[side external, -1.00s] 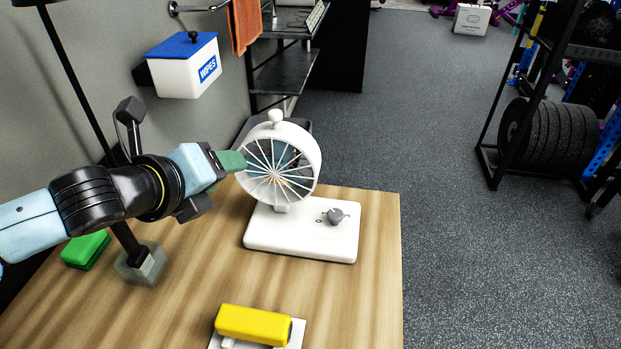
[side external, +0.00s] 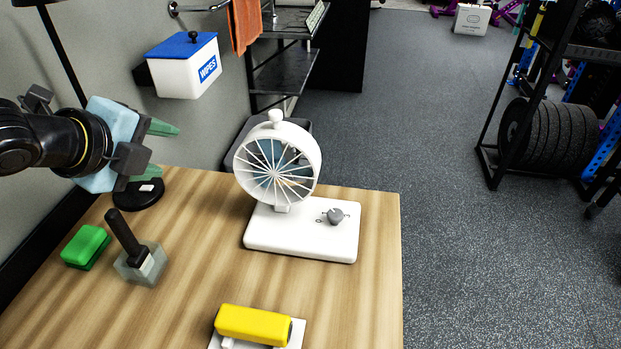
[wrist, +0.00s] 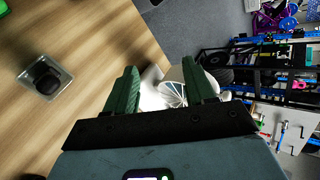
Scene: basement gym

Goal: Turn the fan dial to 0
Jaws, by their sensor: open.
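A white desk fan (side external: 277,160) stands on a white base (side external: 285,240) near the table's far right corner. The grey fan dial (side external: 335,216) sits on top of that base, right of the fan head, with a small 0 mark to its left. My gripper (side external: 160,150) is open and empty in the air to the left of the fan, apart from it and from the dial. In the wrist view the green fingers (wrist: 163,92) are spread, and the fan (wrist: 174,93) shows partly between and behind them. The dial cannot be made out in the wrist view.
A grey block with a black handle (side external: 126,236) and a green block (side external: 86,245) are at the table's left. A yellow object (side external: 253,325) lies on a white plate in front. A wipes box (side external: 184,66) hangs on the wall. The wooden table (side external: 200,260) is bare between them.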

